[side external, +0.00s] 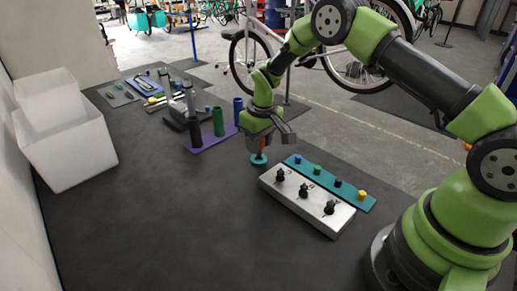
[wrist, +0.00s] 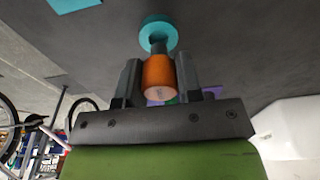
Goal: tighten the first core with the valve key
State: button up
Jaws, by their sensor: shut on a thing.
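My gripper (side external: 265,137) is shut on the orange handle of the valve key (side external: 262,144); the handle also shows between the jaws in the wrist view (wrist: 159,76). The key points down, and its dark shaft meets a round teal piece (side external: 259,160), also in the wrist view (wrist: 158,26). I cannot tell whether the tip is inside that piece or just over it. A white block (side external: 310,207) stands to the right with three black valve stems on top, the nearest to my gripper at its left end (side external: 280,175). The cores inside the stems cannot be made out.
A teal strip (side external: 328,177) with small blue, green, dark and yellow caps lies behind the white block. A purple mat (side external: 208,141) with upright cylinders is to the left. White bins (side external: 65,140) stand at far left. The front middle of the dark table is clear.

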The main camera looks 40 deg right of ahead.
jog(key=shift+n, duration=0.3)
jog(key=r, duration=0.7)
jog(key=shift+s+a+r, duration=0.1)
jog(key=shift+s+r, duration=0.05)
jog(key=shift+s, duration=0.1)
jog(key=s+a+n, duration=0.1)
jog(key=s+n, duration=0.2)
jog(key=s, duration=0.2)
jog(key=s+a+n, duration=0.1)
jog(key=s+n, duration=0.3)
jog(key=s, duration=0.1)
jog(key=s+n+y, duration=0.1)
jog(key=s+n, duration=0.3)
jog(key=s, duration=0.2)
jog(key=shift+a+r+g, duration=0.3)
jog(key=shift+a+r, duration=0.05)
jog(key=shift+a, duration=0.05)
jog(key=shift+f, duration=2.05)
jog(key=shift+f, duration=1.25)
grip_shut()
jog(key=o, duration=0.9)
grip_release()
jog(key=shift+o, duration=0.2)
jog(key=shift+n, duration=0.3)
